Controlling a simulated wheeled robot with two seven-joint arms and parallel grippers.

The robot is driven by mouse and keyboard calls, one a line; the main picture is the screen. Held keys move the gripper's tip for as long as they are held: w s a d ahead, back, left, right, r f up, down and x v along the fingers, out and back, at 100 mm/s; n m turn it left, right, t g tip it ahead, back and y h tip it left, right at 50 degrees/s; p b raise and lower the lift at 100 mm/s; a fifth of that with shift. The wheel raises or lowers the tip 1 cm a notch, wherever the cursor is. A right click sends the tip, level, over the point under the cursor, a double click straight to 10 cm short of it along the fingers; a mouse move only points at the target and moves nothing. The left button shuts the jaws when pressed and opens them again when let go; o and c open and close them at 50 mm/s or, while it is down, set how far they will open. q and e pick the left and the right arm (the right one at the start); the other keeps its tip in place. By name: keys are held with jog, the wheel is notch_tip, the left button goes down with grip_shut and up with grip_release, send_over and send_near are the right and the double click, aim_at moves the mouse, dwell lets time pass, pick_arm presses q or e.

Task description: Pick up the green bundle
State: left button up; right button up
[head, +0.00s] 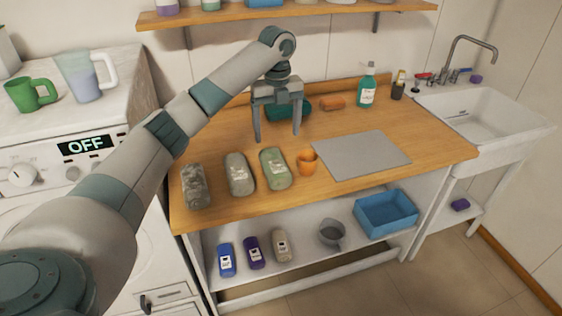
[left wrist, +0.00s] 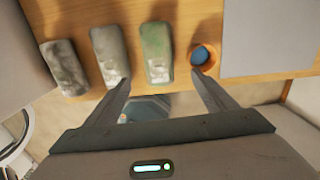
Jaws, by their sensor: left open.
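The green bundle (head: 275,169) lies on the wooden counter, between a grey-green bundle and an orange cup. It also shows in the left wrist view (left wrist: 156,52), ahead of the fingers. My left gripper (head: 278,138) is open and empty, pointing down above the counter, above and behind the green bundle in the head view. In the left wrist view its two fingers (left wrist: 165,88) are spread wide, with nothing between them. The bundle is apart from the fingers. My right gripper is not in view.
A grey-green bundle (head: 239,174) and a darker grey bundle (head: 195,186) lie to the left. The orange cup (head: 307,162) stands close on the right, beside a grey board (head: 360,156). A teal object (head: 290,109) and an orange-brown item (head: 332,102) lie at the back.

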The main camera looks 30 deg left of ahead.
pick_arm(q)
jog(key=r, duration=0.1)
jog(key=w+a+r, duration=0.1)
jog(key=shift+a+r, duration=0.25)
jog(key=shift+r, duration=0.05)
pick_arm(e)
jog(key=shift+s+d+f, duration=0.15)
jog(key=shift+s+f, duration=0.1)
pick_arm(q)
jog(key=p, duration=0.3)
send_near(275, 159)
notch_tip(275, 159, down, 6)
jog(key=shift+a+f, duration=0.1)
jog(key=shift+f, duration=0.5)
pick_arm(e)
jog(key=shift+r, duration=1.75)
pick_arm(q)
jog(key=shift+p, duration=0.3)
